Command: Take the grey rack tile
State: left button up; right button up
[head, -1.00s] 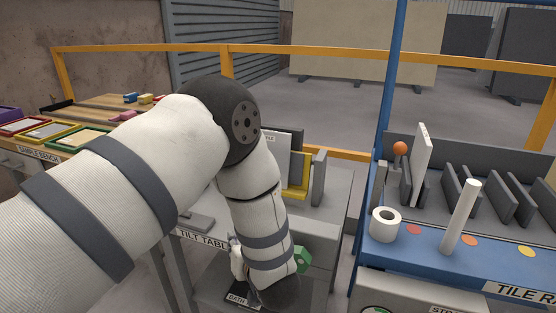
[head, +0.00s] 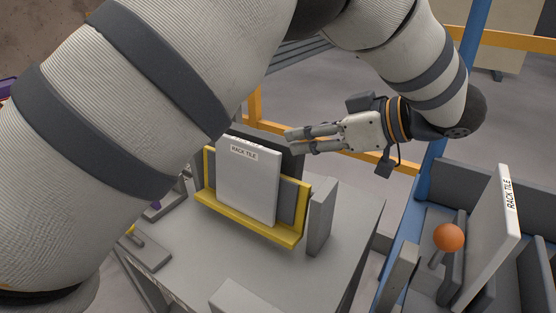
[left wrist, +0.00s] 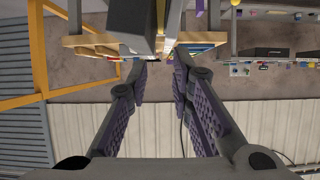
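A light grey tile (head: 246,187) labelled "RACK TILE" leans upright on a yellow holder (head: 254,226) on a grey table. A second, paler tile (head: 490,236) with the same label stands in the rack at the right. My left gripper (head: 289,141) is to the right of the grey tile's top edge, its fingers pointing left, apart and empty. In the left wrist view my left gripper (left wrist: 161,61) shows a clear gap between its purple-padded fingers. My right gripper is in no view.
A grey upright block (head: 321,216) stands by the holder's right end. An orange ball (head: 448,237) is beside the paler tile. A blue post (head: 438,150) and yellow rail (head: 511,43) are behind. The table front is mostly bare.

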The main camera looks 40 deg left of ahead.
pick_arm(q)
send_near(250, 144)
jog(key=x, duration=0.2)
jog(key=shift+s+a+f, duration=0.15)
jog(key=shift+s+a, duration=0.05)
jog(key=shift+a, duration=0.1)
jog(key=p+x, duration=0.1)
jog(key=x, duration=0.5)
jog(key=shift+a+f, duration=0.1)
jog(key=shift+a, duration=0.2)
jog(key=shift+w+a+f, duration=0.1)
jog(key=shift+a+f, duration=0.1)
jog(key=shift+a, duration=0.05)
grip_shut()
